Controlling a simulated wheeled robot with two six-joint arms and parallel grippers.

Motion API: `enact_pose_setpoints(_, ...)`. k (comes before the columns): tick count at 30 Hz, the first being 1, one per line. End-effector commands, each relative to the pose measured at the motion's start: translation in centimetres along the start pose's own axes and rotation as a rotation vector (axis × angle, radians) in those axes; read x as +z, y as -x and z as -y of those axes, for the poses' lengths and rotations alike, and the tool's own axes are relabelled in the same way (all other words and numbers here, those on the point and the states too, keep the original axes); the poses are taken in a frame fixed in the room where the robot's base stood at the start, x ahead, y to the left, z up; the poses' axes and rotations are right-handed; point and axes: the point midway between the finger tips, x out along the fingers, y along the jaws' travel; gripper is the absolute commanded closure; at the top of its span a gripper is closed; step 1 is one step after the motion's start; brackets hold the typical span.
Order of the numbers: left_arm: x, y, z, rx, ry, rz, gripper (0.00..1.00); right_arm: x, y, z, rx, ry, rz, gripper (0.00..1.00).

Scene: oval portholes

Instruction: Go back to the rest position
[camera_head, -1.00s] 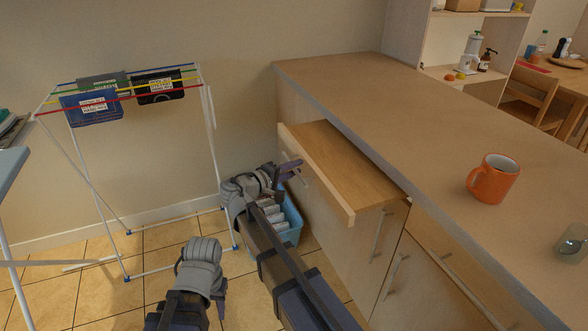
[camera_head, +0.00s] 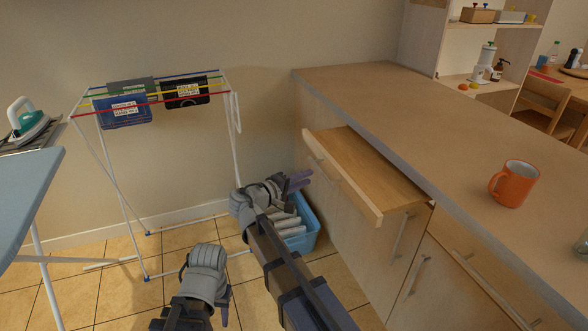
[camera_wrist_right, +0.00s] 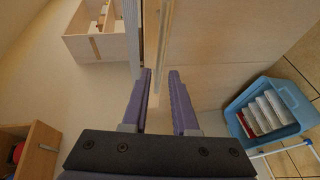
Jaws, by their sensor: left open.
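My right gripper (camera_head: 298,182) is beside the pulled-out wooden drawer (camera_head: 368,168), to the left of its front, above the floor. In the right wrist view its two purple fingers (camera_wrist_right: 158,78) are apart, with nothing held between them. My left gripper (camera_head: 226,302) is low in the head view, over the tiled floor and to the left of my right arm. Its wrist hides most of its fingers. It is open, and nothing shows in it.
A blue bin (camera_head: 303,230) stands under my right gripper; it also shows in the right wrist view (camera_wrist_right: 285,92). A drying rack (camera_head: 238,150) stands at the left, an ironing board (camera_head: 30,195) at the far left. An orange mug (camera_head: 514,183) stands on the counter (camera_head: 430,120).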

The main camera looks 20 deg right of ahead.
Motion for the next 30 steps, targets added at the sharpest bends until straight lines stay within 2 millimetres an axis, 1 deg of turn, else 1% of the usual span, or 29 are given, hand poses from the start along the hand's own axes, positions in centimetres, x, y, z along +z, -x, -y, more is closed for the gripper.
enact_pose_setpoints(3,0.0,0.2,0.0,0.000,0.000,0.000,0.56,0.1,0.1,-0.1,-0.004,-0.001,0.000,0.73)
enact_pose_setpoints(5,0.1,0.9,0.1,0.000,0.000,0.000,0.56,0.4,0.4,-0.3,-0.024,-0.005,0.004,0.73)
enact_pose_setpoints(8,0.2,3.2,0.3,0.000,0.000,0.000,0.56,1.5,1.7,-0.7,-0.110,-0.021,0.018,0.73)
enact_pose_setpoints(11,0.4,6.7,0.6,0.000,0.000,0.000,0.56,3.4,4.2,-0.7,-0.263,-0.044,0.045,0.73)
enact_pose_setpoints(12,0.5,8.1,0.8,0.000,0.000,0.000,0.56,4.2,5.4,-0.6,-0.334,-0.052,0.059,0.73)
enact_pose_setpoints(14,0.6,10.1,1.0,0.000,0.000,0.000,0.56,5.4,7.5,-0.3,-0.442,-0.061,0.078,0.73)
enact_pose_setpoints(15,0.7,11.4,1.1,0.000,0.000,0.000,0.56,6.1,8.9,-0.1,-0.515,-0.065,0.089,0.73)
enact_pose_setpoints(17,0.8,13.3,1.3,0.000,0.001,0.000,0.56,7.2,11.3,0.1,-0.622,-0.068,0.107,0.73)
enact_pose_setpoints(18,0.9,14.6,1.4,0.000,0.001,0.000,0.56,8.0,12.9,0.1,-0.695,-0.068,0.120,0.73)
enact_pose_setpoints(20,1.0,16.4,1.6,0.000,0.001,0.000,0.56,9.1,15.6,0.0,-0.802,-0.064,0.136,0.73)
enact_pose_setpoints(21,1.0,17.6,1.7,0.000,0.001,0.000,0.56,9.8,17.3,-0.1,-0.870,-0.060,0.146,0.73)
enact_pose_setpoints(23,1.1,19.1,1.8,0.000,0.001,0.000,0.56,10.8,19.8,-0.3,-0.965,-0.052,0.160,0.73)
enact_pose_setpoints(24,1.2,20.0,1.9,0.000,0.001,0.000,0.56,11.3,21.3,-0.5,-1.023,-0.047,0.168,0.73)
enact_pose_setpoints(27,1.3,21.7,2.1,0.000,0.001,0.000,0.56,12.5,24.6,-0.9,-1.144,-0.031,0.183,0.73)
enact_pose_setpoints(30,1.3,22.7,2.2,0.000,0.001,0.000,0.56,13.3,26.9,-1.2,-1.227,-0.017,0.193,0.73)
